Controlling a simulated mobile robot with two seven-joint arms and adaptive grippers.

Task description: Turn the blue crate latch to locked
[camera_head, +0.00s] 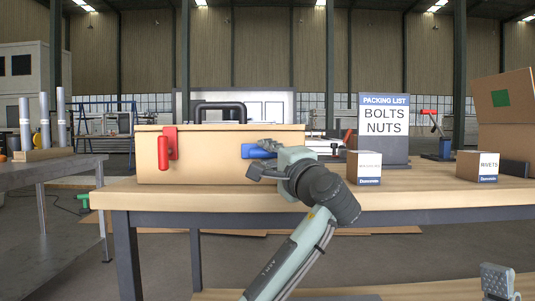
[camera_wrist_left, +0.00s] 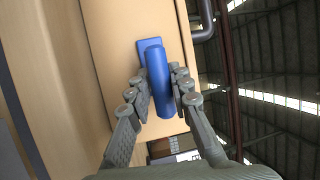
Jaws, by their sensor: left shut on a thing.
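The crate (camera_head: 225,165) is a light wooden box on the workbench. The blue latch (camera_head: 256,152) is on the right part of its front; its handle lies about level, pointing right, partly hidden behind my gripper. My left gripper (camera_head: 263,154) is at the latch, shut on the blue handle. In the left wrist view the blue latch (camera_wrist_left: 158,75) sits between the two fingers of the left gripper (camera_wrist_left: 160,84). The red latch (camera_head: 167,150) on the crate's left part hangs straight down. A grey piece of my right gripper (camera_head: 498,282) shows at the bottom right; its opening is unclear.
A black handle (camera_head: 221,110) rises at the crate's top. Right of the crate are a small box (camera_head: 364,168), the packing list sign (camera_head: 383,120) and a rivets box (camera_head: 477,166). The workbench (camera_head: 160,197) has a bare front strip. Another table (camera_head: 40,174) stands at left.

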